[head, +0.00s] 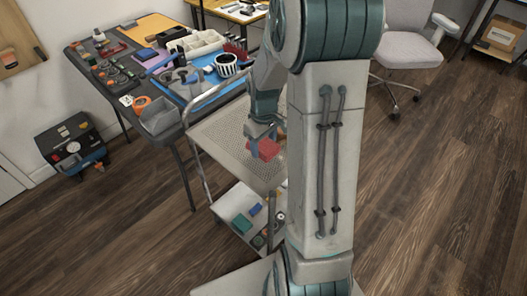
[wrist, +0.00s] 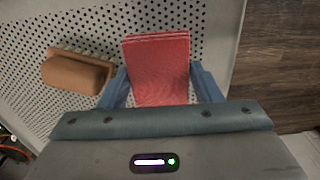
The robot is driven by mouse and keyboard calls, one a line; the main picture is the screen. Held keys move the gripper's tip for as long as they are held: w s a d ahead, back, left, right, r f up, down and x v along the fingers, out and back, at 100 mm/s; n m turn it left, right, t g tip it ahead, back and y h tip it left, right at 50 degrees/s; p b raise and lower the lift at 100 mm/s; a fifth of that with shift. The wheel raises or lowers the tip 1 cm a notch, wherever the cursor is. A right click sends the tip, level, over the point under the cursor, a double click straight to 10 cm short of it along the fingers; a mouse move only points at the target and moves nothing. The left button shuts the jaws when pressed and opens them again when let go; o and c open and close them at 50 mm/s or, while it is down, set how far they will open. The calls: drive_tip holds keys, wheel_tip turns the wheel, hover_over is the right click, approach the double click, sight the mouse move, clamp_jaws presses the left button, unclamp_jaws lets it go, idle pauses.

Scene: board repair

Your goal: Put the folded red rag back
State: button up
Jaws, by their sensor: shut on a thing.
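The folded red rag (wrist: 158,68) sits between the two fingers of my gripper (wrist: 160,88) in the wrist view, with its folded layers showing at the far edge. My gripper is shut on it. In the head view the red rag (head: 264,150) shows below my gripper (head: 262,136), over the perforated top shelf (head: 222,132) of a cart. I cannot tell whether the rag touches the shelf.
A brown block-like item (wrist: 76,74) lies on the perforated shelf left of the rag. The cart's lower shelf (head: 236,204) holds several small items. A crowded workbench (head: 118,108) stands behind left. The shelf's right edge is near, with wood floor (wrist: 282,70) beyond.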

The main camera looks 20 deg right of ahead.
sight(264, 152)
drive_tip(key=shift+f, duration=2)
drive_tip(key=shift+f, duration=0.15)
drive_tip(key=o, duration=0.9)
drive_tip(key=shift+o, duration=0.2)
